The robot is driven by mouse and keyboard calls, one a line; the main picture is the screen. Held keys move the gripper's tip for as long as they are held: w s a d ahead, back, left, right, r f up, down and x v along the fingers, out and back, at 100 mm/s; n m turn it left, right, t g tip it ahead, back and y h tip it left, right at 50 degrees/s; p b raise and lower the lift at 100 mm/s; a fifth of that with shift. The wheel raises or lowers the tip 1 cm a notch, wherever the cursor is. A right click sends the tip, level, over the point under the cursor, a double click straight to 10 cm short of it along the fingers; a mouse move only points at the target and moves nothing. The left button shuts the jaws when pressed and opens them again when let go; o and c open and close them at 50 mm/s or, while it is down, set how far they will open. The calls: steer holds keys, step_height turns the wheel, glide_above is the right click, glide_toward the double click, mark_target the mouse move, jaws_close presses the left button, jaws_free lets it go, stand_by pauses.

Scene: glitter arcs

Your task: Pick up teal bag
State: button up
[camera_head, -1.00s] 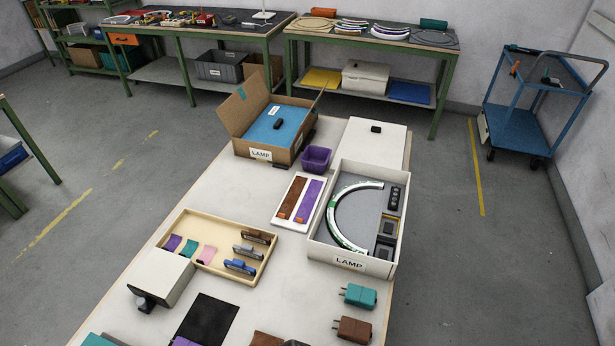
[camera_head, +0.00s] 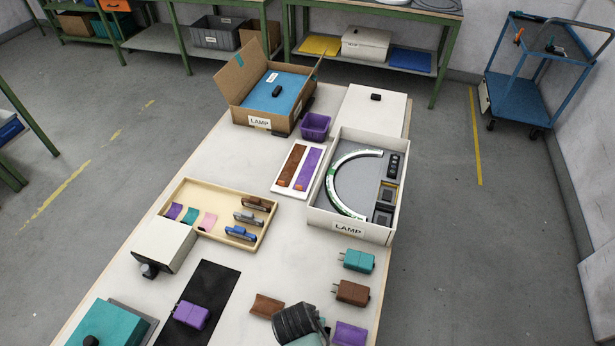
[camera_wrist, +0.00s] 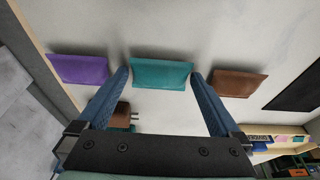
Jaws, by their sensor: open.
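The teal bag (camera_wrist: 161,74) lies on the white table, in the middle of the wrist view. My gripper (camera_wrist: 160,77) is open and empty, with one blue fingertip near each end of the bag. I cannot tell whether the tips touch it. In the head view my dark gripper (camera_head: 297,322) hangs over the table's front part and hides much of the teal bag (camera_head: 306,340). A brown bag (camera_wrist: 240,83) lies to its right in the wrist view, and a purple bag (camera_wrist: 78,69) to its left.
Teal (camera_head: 358,260) and brown plug adapters (camera_head: 350,292) stand behind the bags. A black mat (camera_head: 213,283) with a purple adapter (camera_head: 190,315) lies left. A wooden tray (camera_head: 190,187) and a LAMP box (camera_head: 318,215) stand farther back.

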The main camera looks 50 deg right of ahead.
steer(key=shift+f, duration=0.1)
steer(key=shift+c, duration=0.2)
steer(key=c, duration=0.9)
steer(key=shift+c, duration=0.2)
